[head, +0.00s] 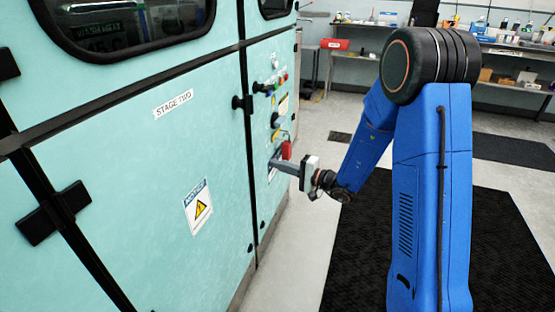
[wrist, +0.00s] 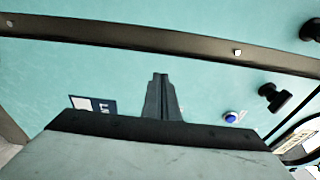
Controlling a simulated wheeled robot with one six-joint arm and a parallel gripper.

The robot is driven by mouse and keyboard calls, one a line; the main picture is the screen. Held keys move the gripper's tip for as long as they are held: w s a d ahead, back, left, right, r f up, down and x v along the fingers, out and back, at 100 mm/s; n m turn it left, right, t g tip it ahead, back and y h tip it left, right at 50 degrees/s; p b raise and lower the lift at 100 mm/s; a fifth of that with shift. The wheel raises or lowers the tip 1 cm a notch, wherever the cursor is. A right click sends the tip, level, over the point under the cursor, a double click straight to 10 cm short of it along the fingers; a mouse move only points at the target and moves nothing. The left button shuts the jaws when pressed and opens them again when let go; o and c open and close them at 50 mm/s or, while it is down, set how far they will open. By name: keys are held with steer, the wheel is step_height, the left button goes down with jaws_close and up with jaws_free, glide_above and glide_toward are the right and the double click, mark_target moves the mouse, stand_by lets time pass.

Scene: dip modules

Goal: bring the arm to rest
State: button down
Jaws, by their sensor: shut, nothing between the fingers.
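My gripper (head: 273,162) is at the end of my blue arm, close to the teal cabinet's panel of knobs and buttons. Its two dark fingers are together with nothing between them; they also show in the wrist view (wrist: 160,78), pointing toward the teal surface. I cannot tell whether the fingertips touch the panel. A red part (head: 286,150) is on the panel just above the fingers in the head view. The wrist view shows a blue button (wrist: 231,117) and a black knob (wrist: 274,97) to the right of the fingers.
The teal cabinet (head: 130,150), with a "STAGE TWO" label (head: 173,103) and a notice sign (head: 198,206), fills the left. Dark mats (head: 490,225) lie on the grey floor. Benches with a red case (head: 335,43) and small items stand at the back. Floor shows between cabinet and mat.

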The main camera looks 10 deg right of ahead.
steer(key=s+a+r+n+g+h, duration=0.1)
steer(key=s+r+n+g, duration=0.15)
steer(key=s, duration=0.65)
steer(key=s+a+r+n+g, duration=0.1)
steer(key=s+r+n+g, duration=0.2)
steer(key=s, duration=0.6)
steer(key=s+a+r+n+g+h, duration=0.1)
steer(key=s+r+n+g, duration=0.15)
steer(key=s+g, duration=0.45)
steer(key=s+d+r+t+h, duration=0.1)
steer(key=s+d+t+h, duration=0.2)
steer(key=s+d+h, duration=0.3)
steer(key=s+d+t+h, duration=0.3)
steer(key=s+d+h, duration=0.3)
steer(key=s+d, duration=0.5)
steer(key=d, duration=0.5)
steer(key=shift+s+d+r+m+t+h, duration=0.15)
steer(key=shift+r+m+t+h, duration=0.15)
steer(key=shift+r+t, duration=0.05)
stand_by(0.4)
